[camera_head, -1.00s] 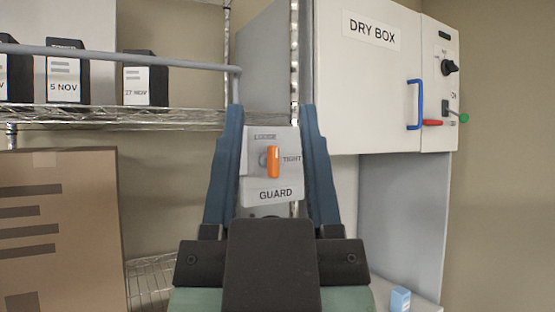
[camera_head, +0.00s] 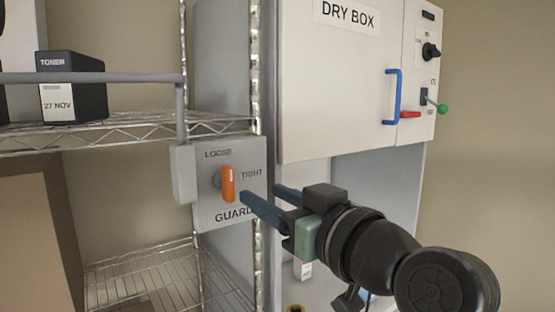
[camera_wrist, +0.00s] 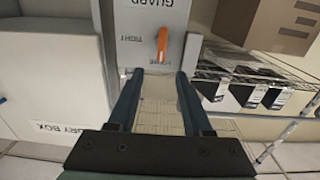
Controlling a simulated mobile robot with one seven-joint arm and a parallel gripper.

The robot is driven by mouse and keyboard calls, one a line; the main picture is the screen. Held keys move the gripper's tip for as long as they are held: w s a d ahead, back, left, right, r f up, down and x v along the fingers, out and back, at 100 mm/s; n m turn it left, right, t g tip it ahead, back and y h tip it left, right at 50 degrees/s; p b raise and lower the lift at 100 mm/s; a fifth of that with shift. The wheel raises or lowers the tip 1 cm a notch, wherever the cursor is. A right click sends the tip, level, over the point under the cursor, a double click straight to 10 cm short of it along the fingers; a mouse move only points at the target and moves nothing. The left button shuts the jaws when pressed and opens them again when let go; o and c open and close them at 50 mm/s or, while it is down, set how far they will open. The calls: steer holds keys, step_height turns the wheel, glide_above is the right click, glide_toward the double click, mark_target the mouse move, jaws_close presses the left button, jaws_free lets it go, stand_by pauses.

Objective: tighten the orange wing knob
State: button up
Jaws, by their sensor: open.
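The orange wing knob (camera_head: 228,184) stands close to upright on a pale guard plate (camera_head: 247,213), with LOOSE printed above it and TIGHT to its right. My gripper (camera_head: 260,193) comes in from the right in the head view, its blue fingers apart and empty. One fingertip appears close to the knob's right side; I cannot tell whether it touches. In the wrist view the knob (camera_wrist: 162,45) shows just beyond the open fingertips (camera_wrist: 157,72), between their lines. The plate shows upside down there.
A grey rail (camera_head: 95,78) runs to the plate's left side. A wire shelf (camera_head: 120,135) with a toner box (camera_head: 72,88) stands left. The dry box (camera_head: 335,90), with a blue handle (camera_head: 391,97), is at upper right. A cardboard box (camera_head: 30,235) is lower left.

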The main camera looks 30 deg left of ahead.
mark_target(231, 175)
steer(key=p+x, duration=0.2)
steer(key=x, duration=0.1)
steer(key=p+x, duration=0.2)
steer(key=x, duration=0.2)
steer(key=p+x, duration=0.2)
steer(key=x, duration=0.2)
steer(key=shift+s+a+r, duration=0.15)
steer(key=shift+a+r, duration=0.1)
steer(key=shift+w+a+f, duration=0.2)
steer(key=shift+w+a, duration=0.1)
steer(key=shift+a, duration=0.3)
jaws_close()
